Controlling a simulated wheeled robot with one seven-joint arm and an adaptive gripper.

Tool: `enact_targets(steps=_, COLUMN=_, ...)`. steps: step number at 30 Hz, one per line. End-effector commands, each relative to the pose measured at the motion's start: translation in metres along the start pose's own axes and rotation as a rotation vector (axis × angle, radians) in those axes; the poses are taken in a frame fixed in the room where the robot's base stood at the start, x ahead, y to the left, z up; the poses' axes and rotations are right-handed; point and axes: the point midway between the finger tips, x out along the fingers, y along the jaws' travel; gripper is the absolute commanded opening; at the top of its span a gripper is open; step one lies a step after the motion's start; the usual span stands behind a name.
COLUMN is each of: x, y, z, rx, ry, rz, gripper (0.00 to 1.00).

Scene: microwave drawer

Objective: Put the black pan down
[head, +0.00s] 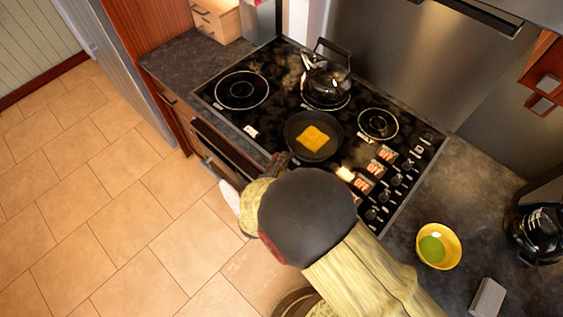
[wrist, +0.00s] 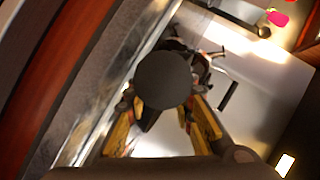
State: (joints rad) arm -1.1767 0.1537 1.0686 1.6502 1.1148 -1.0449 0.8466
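The black pan (head: 302,153) is over the front part of the stove top in the head view, with a flat orange-yellow piece of food (head: 313,138) in it. I cannot tell whether its base touches the glass. Its handle runs down-left to my gripper (head: 277,168), which is largely hidden behind my arm. In the wrist view, my gripper's yellow-and-black fingers (wrist: 163,112) lie on both sides of a dark round shape, which I cannot identify surely. The fingertips and their contact with the handle are hidden.
A kettle (head: 326,80) stands behind the pan on the black stove top (head: 283,82). Bare burner rings lie left (head: 242,90) and right (head: 378,124). A yellow bowl (head: 438,246) with green contents and a grey block (head: 487,297) are on the right counter. Tiled floor lies left.

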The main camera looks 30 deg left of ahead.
Motion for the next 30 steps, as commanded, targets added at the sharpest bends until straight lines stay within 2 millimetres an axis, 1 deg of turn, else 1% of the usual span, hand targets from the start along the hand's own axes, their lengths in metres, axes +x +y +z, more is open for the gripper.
enact_targets(steps=9, x=-0.001, y=-0.003, z=-0.002, rx=0.000, ry=0.000, rz=0.000, gripper=0.24)
enact_targets(steps=11, x=-0.008, y=-0.003, z=0.000, rx=0.000, ry=-0.002, rz=-0.001, gripper=0.24)
enact_targets(steps=14, x=-0.025, y=-0.003, z=0.000, rx=-0.001, ry=-0.004, rz=-0.001, gripper=0.24)
enact_targets(steps=21, x=-0.076, y=-0.004, z=0.001, rx=-0.001, ry=-0.005, rz=-0.003, gripper=0.24)
enact_targets(steps=24, x=-0.094, y=-0.004, z=0.000, rx=0.000, ry=-0.005, rz=-0.003, gripper=0.24)
enact_targets(steps=27, x=-0.107, y=-0.003, z=0.000, rx=-0.001, ry=-0.003, rz=-0.002, gripper=0.24)
enact_targets(steps=30, x=-0.116, y=-0.003, z=0.000, rx=-0.001, ry=-0.002, rz=-0.002, gripper=0.24)
